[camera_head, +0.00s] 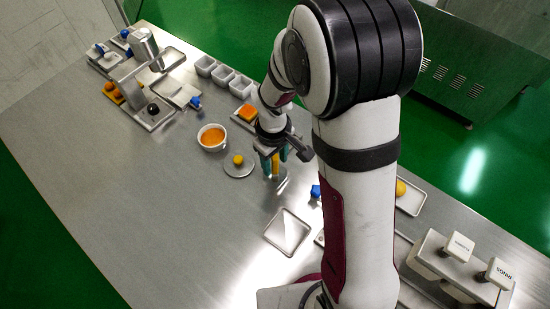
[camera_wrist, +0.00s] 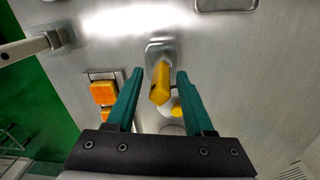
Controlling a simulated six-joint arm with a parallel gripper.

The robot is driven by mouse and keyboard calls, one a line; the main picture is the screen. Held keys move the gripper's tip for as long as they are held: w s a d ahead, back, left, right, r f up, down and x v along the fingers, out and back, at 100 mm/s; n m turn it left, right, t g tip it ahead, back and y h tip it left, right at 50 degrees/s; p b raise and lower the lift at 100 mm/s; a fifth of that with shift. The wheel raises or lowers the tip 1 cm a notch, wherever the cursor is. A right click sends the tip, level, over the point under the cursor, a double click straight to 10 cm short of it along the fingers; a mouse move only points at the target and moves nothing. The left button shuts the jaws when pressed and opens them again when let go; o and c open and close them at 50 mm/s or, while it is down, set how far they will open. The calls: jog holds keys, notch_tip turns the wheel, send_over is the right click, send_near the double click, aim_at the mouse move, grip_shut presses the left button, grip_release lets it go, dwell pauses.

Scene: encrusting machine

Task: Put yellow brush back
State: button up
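The yellow brush handle (camera_wrist: 160,85) points up toward the wrist camera, with a grey metal piece (camera_wrist: 160,48) at its far end. I cannot tell whether that piece is the brush head or a holder. My gripper (camera_wrist: 160,74) is open, with one green finger on each side of the handle and a visible gap to both. In the head view, my gripper (camera_head: 273,168) points down over the table right of the round plate, with the yellow handle (camera_head: 275,164) showing between its fingers. The brush's lower end is hard to make out there.
A yellow ball (camera_head: 238,159) sits on a round plate (camera_head: 239,171) close left of my gripper. A bowl of orange filling (camera_head: 212,137), a tray with an orange block (camera_head: 248,113) and an empty square tray (camera_head: 288,231) are around it. The table's left front is clear.

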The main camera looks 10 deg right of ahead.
jog(key=r, duration=1.2)
jog(key=shift+s+a, duration=0.15)
jog(key=shift+s, duration=0.1)
jog(key=s+d+r+m+y, duration=0.1)
jog(key=s+m, duration=0.5)
jog(key=s, duration=0.4)
jog(key=s+d+r+m+y, duration=0.1)
jog(key=s+r+m, duration=0.1)
jog(key=s+m, duration=0.4)
jog(key=s, duration=0.4)
jog(key=shift+s+m+g, duration=0.15)
jog(key=shift+m+g, duration=0.15)
jog(key=shift+m, duration=0.1)
